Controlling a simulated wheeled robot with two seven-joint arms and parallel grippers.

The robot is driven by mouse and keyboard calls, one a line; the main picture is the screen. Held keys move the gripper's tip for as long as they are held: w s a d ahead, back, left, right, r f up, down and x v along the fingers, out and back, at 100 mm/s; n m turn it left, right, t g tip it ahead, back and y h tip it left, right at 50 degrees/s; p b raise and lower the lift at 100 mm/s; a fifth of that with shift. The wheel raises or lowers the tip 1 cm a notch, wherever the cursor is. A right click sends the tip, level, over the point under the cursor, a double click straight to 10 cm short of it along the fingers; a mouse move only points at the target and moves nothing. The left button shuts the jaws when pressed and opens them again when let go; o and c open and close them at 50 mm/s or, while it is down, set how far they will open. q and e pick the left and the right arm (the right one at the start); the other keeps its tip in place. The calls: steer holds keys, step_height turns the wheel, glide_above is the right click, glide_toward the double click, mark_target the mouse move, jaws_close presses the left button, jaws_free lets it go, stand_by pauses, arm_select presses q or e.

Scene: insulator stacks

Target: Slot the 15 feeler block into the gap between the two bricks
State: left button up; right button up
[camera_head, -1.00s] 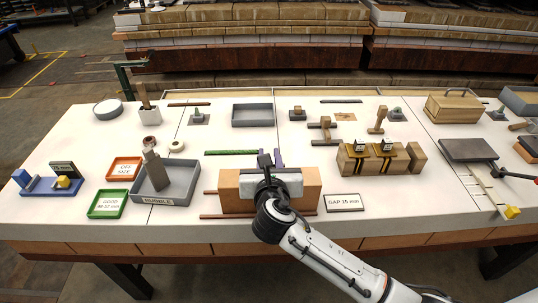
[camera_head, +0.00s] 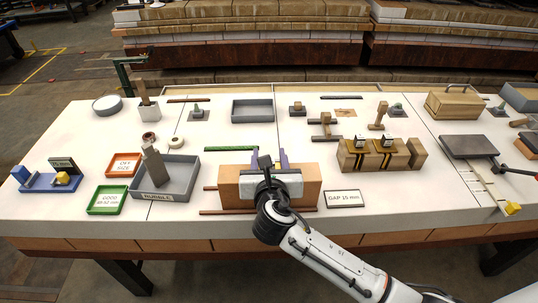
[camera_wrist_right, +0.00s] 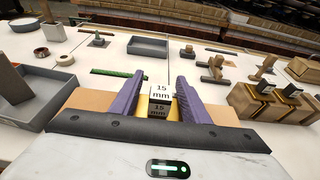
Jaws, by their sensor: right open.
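The 15 feeler block (camera_wrist_right: 159,102) shows in the right wrist view, with "15 mm" on its top and near face and yellow beside it. It stands between the purple fingers of my right gripper (camera_head: 268,158), which are open with room on both sides of it. The left brick (camera_head: 228,186) and the right brick (camera_head: 312,182) lie on the table under the gripper. The block is over or in the gap between them; the gripper hides the gap, so its depth is unclear. My left gripper is not in view.
A "GAP 15 mm" sign (camera_head: 345,198) stands right of the bricks. A wooden rack (camera_head: 353,160) with two labelled blocks is behind it. A grey rubble tray (camera_head: 184,172) and a green tray (camera_head: 107,201) are at left. A green bar (camera_head: 230,149) lies behind the bricks.

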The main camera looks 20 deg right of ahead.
steer(key=v, duration=0.9)
steer(key=shift+s+r, duration=0.15)
steer(key=shift+s, duration=0.2)
steer(key=shift+a, duration=0.1)
